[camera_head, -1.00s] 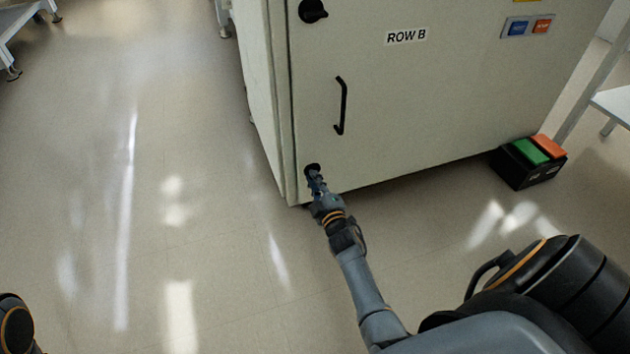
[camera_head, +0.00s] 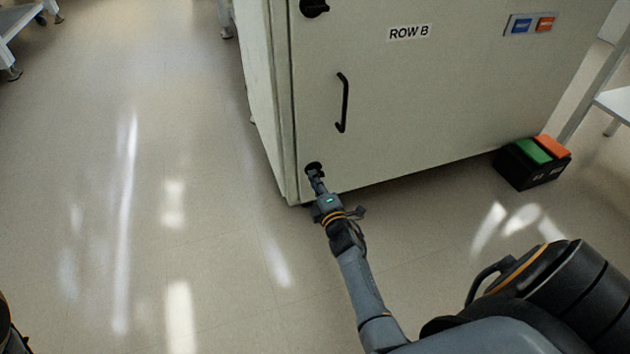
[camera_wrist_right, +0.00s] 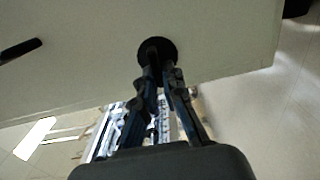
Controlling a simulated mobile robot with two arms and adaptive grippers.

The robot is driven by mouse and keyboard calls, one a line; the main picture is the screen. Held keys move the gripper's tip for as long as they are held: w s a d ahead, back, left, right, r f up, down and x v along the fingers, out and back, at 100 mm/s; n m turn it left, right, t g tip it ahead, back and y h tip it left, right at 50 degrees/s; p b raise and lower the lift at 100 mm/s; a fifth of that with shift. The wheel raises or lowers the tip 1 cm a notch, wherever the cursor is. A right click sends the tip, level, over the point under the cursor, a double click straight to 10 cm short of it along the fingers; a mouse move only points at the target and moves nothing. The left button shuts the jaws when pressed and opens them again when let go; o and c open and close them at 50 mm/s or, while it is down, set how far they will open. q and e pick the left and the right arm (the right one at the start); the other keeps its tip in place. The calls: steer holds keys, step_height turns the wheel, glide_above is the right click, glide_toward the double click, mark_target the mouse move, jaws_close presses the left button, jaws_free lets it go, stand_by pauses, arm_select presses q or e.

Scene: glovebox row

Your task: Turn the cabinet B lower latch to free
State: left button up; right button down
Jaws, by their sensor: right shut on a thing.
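Cabinet B (camera_head: 420,95), a pale box labelled ROW B, stands at the upper middle of the head view. Its lower latch (camera_head: 313,167) is a small black round knob at the door's lower left corner. In the right wrist view the latch (camera_wrist_right: 157,50) shows as a black disc on the door. My right gripper (camera_head: 317,181) reaches up to the latch and is shut on its grip, which the fingers mostly hide. The fingertips (camera_wrist_right: 160,70) also show at the disc in the right wrist view. The upper latch (camera_head: 314,7) is a black knob at the top edge. My left gripper is out of view.
A black door handle (camera_head: 343,103) stands out between the two latches. A black box with green and orange tops (camera_head: 532,163) stands on the floor at right. The floor at left is clear.

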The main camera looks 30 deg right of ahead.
steer(key=c, duration=1.4)
jaws_free()
steer(key=shift+c, duration=0.2)
steer(key=v, duration=0.7)
steer(key=shift+s, duration=0.3)
